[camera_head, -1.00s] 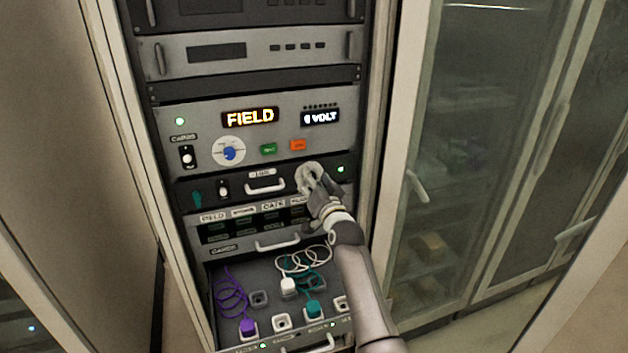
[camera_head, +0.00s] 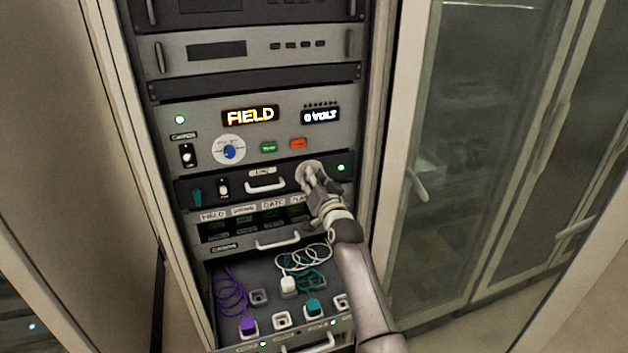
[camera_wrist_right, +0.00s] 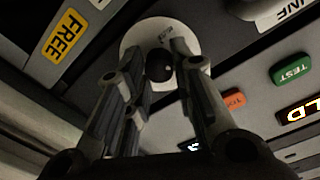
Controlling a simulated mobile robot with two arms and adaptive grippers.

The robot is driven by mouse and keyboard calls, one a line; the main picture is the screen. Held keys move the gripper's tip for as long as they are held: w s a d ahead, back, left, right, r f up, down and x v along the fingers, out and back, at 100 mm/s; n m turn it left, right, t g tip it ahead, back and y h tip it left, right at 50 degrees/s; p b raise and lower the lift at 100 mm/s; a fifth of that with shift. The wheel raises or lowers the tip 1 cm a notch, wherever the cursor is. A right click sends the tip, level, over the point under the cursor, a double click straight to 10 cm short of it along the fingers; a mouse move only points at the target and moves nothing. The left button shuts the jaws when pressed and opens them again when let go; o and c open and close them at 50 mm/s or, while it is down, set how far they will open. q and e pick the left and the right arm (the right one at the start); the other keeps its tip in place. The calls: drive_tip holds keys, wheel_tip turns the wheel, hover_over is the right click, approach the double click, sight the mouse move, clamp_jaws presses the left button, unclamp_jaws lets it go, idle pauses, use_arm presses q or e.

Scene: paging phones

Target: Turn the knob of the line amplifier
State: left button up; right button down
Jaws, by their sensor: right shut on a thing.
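The line amplifier (camera_head: 288,182) is the dark rack unit below the FIELD panel. Its white dial disc (camera_head: 304,172) sits right of the unit's handle and is partly hidden by my right gripper (camera_head: 312,180). In the right wrist view the dark round knob (camera_wrist_right: 160,63) stands at the middle of the white disc (camera_wrist_right: 135,38). My right gripper's fingers (camera_wrist_right: 160,75) lie on either side of the knob and are shut on it. My left gripper is not in view.
Above is a panel with a blue knob (camera_head: 229,152), a green button (camera_head: 268,147) and an orange button (camera_head: 298,143). Below, an open drawer (camera_head: 240,335) holds corded plugs. A glass cabinet (camera_head: 440,200) stands at the right.

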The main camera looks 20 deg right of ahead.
drive_tip(key=n, duration=1.1)
drive_tip(key=shift+a+n+b, duration=0.1)
drive_tip(key=shift+n+b, duration=0.3)
idle(0.4)
drive_tip(key=c, duration=1.2)
unclamp_jaws()
drive_tip(key=shift+c, duration=0.2)
drive_tip(key=shift+s, duration=0.1)
drive_tip(key=s, duration=1.2)
drive_tip(key=shift+f, duration=0.2)
